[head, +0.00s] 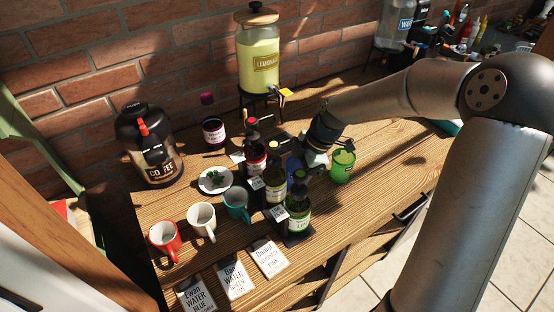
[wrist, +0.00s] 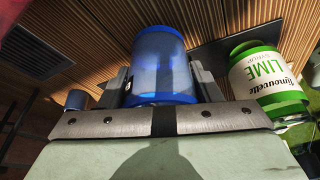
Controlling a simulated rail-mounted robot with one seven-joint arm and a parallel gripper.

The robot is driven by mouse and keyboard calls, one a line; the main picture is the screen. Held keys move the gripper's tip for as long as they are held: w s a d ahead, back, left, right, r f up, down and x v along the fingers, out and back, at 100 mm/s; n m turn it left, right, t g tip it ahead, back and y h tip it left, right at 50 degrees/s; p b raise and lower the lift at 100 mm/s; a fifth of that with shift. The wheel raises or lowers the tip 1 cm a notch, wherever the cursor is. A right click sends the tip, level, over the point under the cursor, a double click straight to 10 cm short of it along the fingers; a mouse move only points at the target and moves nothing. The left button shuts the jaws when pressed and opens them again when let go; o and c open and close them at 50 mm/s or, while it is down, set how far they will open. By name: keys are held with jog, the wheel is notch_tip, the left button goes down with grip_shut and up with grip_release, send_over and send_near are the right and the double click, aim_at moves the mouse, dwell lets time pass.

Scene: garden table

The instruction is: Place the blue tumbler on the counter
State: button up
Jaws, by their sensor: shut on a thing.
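The blue tumbler (wrist: 162,68) stands between the two fingers of my gripper (wrist: 162,85) in the wrist view, and the fingers are shut on it. In the head view my gripper (head: 312,158) is at the middle of the wooden counter (head: 350,220). There the blue tumbler (head: 293,168) shows only as a blue patch left of the gripper, mostly hidden. I cannot tell whether its base touches the counter.
A green tumbler (head: 342,165) stands just right of my gripper. Several syrup bottles, one a lime bottle (head: 298,208), stand close on the left. A teal mug (head: 237,203) and a lemonade dispenser (head: 258,60) are farther off. The front right counter is clear.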

jog(key=w+a, duration=0.1)
jog(key=w, duration=0.1)
jog(key=w+a, duration=0.2)
jog(key=w, duration=0.1)
jog(key=shift+w+a, duration=0.3)
jog(key=shift+a, duration=0.1)
jog(key=shift+w+a+r+p, duration=0.1)
jog(key=shift+w+a+p, duration=0.05)
jog(key=shift+w+a, duration=0.4)
jog(key=shift+w+a+p, duration=0.15)
jog(key=shift+w+a, duration=0.15)
jog(key=shift+w, duration=0.3)
jog(key=shift+w+a+f+b, duration=0.15)
jog(key=shift+f+b, duration=0.1)
jog(key=shift+f, duration=0.2)
jog(key=shift+w+f+b, duration=0.15)
jog(key=shift+f+b, duration=0.05)
jog(key=shift+f, duration=0.2)
jog(key=shift+f, duration=0.2)
jog(key=o, duration=1)
jog(key=shift+r, duration=0.1)
